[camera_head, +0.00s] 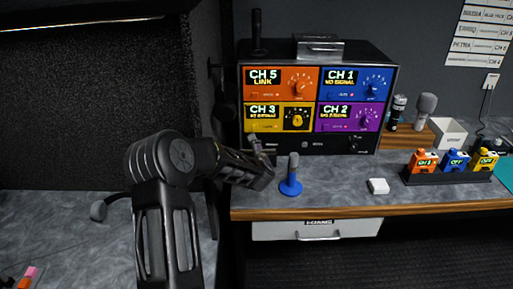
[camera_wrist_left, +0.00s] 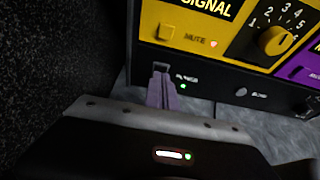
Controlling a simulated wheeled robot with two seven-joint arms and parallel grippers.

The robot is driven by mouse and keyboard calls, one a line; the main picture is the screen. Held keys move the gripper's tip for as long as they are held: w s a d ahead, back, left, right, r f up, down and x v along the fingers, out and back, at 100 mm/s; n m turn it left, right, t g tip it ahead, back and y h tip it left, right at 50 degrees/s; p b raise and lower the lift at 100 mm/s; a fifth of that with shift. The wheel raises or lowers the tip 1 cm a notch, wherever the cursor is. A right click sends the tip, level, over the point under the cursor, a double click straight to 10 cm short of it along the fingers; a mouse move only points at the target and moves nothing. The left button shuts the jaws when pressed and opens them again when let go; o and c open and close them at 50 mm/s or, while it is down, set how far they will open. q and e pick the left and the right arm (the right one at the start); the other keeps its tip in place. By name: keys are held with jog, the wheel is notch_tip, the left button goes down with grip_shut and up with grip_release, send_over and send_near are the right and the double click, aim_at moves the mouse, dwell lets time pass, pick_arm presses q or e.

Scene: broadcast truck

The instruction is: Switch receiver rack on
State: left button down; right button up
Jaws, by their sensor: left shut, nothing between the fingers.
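The receiver rack (camera_head: 312,146) stands on the desk with four coloured panels, orange, blue, yellow and purple. Its displays are lit; orange reads CH 5 LINK, the others show a channel and NO SIGNAL. In the left wrist view the rack's dark lower strip (camera_wrist_left: 215,93) has what looks like a POWER label (camera_wrist_left: 187,77) with a lit green light (camera_wrist_left: 183,86). My left gripper (camera_head: 256,141) is shut and empty at the strip's left end. Its fingertips (camera_wrist_left: 161,72) also show in the left wrist view, overlapping a small dark switch there; contact is unclear. My right gripper is out of view.
A blue-based microphone (camera_head: 291,183) stands in front of the rack. A white block (camera_head: 378,186) lies to its right. Coloured packs sit in a black holder (camera_head: 447,178) at the right. A drawer (camera_head: 317,229) is under the desk edge.

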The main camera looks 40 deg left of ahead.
pick_arm(q)
jog(key=shift+b+v, duration=0.5)
jog(key=shift+v, duration=1.75)
